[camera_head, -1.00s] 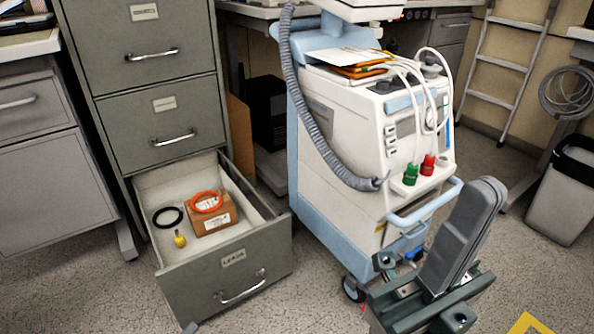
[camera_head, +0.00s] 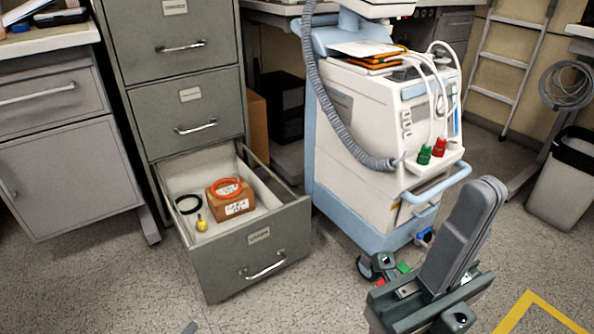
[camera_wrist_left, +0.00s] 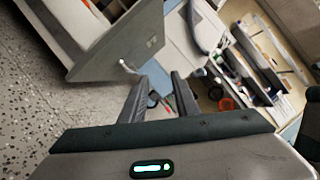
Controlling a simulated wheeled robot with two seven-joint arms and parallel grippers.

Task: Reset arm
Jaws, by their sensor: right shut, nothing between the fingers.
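My right gripper (camera_head: 484,194) stands at the lower right of the head view, its grey fingers pressed together and pointing up, empty. It appears in front of the white and blue medical cart (camera_head: 360,130); the distance between them is hard to judge. My left gripper (camera_wrist_left: 163,82) shows in the left wrist view with its two dark fingers apart and nothing between them. In the head view only a small grey tip at the bottom edge (camera_head: 190,327) shows, probably of this gripper; the rest is out of frame.
The cabinet's bottom drawer (camera_head: 258,238) is pulled out. It holds a box (camera_head: 232,207) with an orange ring (camera_head: 227,187) on it, a black ring (camera_head: 188,204) and a small yellow object (camera_head: 201,223). A bin (camera_head: 563,185) stands at right. Floor shows clear at lower left.

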